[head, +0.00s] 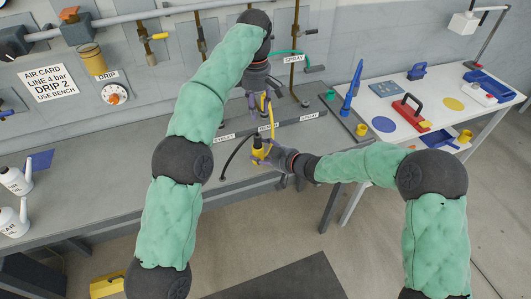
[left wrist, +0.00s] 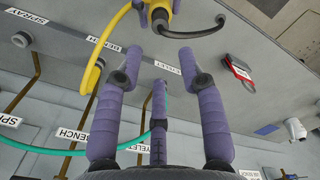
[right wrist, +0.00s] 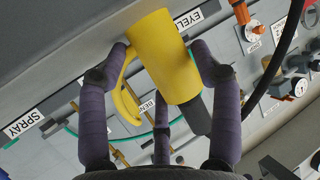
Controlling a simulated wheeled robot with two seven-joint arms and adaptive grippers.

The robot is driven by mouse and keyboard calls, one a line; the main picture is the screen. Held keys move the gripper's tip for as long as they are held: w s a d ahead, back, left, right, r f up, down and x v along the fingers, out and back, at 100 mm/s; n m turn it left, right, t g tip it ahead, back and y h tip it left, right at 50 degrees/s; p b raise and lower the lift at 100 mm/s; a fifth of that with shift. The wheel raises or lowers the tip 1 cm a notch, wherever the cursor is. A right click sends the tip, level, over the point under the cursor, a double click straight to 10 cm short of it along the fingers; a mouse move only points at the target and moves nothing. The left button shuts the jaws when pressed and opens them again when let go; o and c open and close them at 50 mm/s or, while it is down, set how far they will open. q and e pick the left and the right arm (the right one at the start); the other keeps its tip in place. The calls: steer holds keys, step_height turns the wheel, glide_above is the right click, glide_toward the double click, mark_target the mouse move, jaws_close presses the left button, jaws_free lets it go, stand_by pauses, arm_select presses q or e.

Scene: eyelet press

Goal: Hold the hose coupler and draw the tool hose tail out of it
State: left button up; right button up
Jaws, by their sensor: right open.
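A yellow cylindrical body (head: 258,151) with a dark end, apparently the coupler, is over the bench's front edge. In the right wrist view the yellow body (right wrist: 163,55) lies between the spread fingers of my right gripper (right wrist: 160,62). I cannot tell whether they touch it. A yellow hose (head: 271,118) rises beside it and loops in the left wrist view (left wrist: 98,55). A black hose (head: 234,155), perhaps the tool hose tail, curves down-left near it; its joint is hidden. My left gripper (left wrist: 160,68) is open and empty, above and behind the right one.
The grey bench (head: 100,200) is mostly clear at left, with white cans (head: 14,225) at its end. A green hose (head: 290,53) and brass drop pipes (head: 295,45) stand behind my left gripper. A white table (head: 385,90) with red and blue items stands at right.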

mark_target(258, 135)
steer(key=shift+c, duration=0.3)
steer(key=c, duration=0.8)
arm_select(q)
steer(key=shift+o, duration=1.1)
steer(key=shift+f+m+t+h, duration=0.25)
steer(key=shift+f+m+t, duration=0.3)
steer(key=shift+f+m, duration=2.05)
steer(key=shift+f+m+t+h, duration=0.4)
steer(key=shift+f+m, duration=0.75)
steer(key=shift+m, duration=2.8)
steer(key=shift+f+m+t+h, duration=0.15)
steer(key=shift+f+m+t, duration=0.5)
steer(key=shift+f+m, duration=1.95)
steer(key=shift+r+m, duration=0.65)
steer(key=shift+r, duration=0.05)
